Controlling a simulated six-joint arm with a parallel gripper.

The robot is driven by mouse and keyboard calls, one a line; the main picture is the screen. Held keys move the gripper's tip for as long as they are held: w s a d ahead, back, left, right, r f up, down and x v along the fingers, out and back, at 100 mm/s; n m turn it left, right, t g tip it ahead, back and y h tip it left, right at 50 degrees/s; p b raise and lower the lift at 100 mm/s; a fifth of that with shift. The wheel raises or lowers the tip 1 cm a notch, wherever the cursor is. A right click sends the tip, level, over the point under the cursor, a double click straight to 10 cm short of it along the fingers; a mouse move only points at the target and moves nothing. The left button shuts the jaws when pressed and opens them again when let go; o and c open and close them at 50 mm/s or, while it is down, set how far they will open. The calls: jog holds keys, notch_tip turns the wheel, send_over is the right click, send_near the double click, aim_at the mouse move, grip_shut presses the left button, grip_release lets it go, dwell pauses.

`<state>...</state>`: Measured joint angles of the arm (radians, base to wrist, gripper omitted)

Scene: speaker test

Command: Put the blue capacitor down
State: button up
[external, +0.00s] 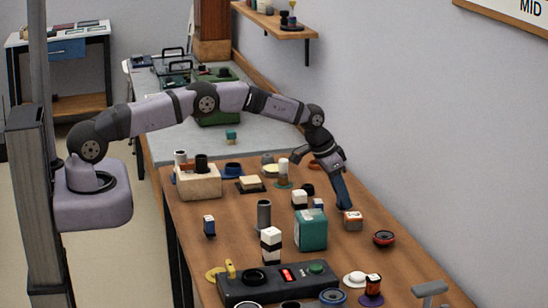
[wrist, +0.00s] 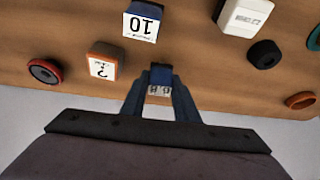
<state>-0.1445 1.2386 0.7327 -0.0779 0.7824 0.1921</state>
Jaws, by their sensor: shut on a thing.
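My gripper (external: 343,207) is low over the right side of the wooden table, pointing down. In the wrist view its fingers (wrist: 160,92) are shut on the blue capacitor (wrist: 161,74), a small dark blue block with a pale, marked face. In the external view the fingers hide the capacitor. I cannot tell whether its underside touches the table.
An orange box with a question mark (external: 352,221) stands close to my gripper. A red and black speaker ring (external: 384,238) and a green box (external: 311,231) are nearby. A black control box (external: 240,288) is at the front. The wall borders the right side.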

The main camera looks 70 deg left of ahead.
jog(key=shift+f, duration=0.15)
jog(key=o, duration=1.1)
jog(key=shift+c, duration=0.2)
jog(key=shift+r, duration=0.3)
jog(key=b+v, duration=0.2)
jog(key=v, duration=0.9)
jog(key=shift+s+r+b, duration=0.25)
jog(key=shift+r+b, duration=0.05)
jog(key=shift+b, duration=0.05)
jog(key=s+d, duration=0.2)
jog(key=s, duration=0.4)
jog(key=s+d+g, duration=0.1)
jog(key=s+d, duration=0.1)
jog(key=s, duration=0.5)
jog(key=s+d+g, duration=0.1)
jog(key=s+d, duration=0.1)
jog(key=s, duration=0.5)
jog(key=s+d+f+g, duration=0.1)
jog(key=s+f, duration=0.1)
jog(key=s, duration=0.8)
jog(key=s+d+f+g, duration=0.1)
jog(key=s+f, duration=0.1)
jog(key=s, duration=0.9)
jog(key=shift+d, duration=0.2)
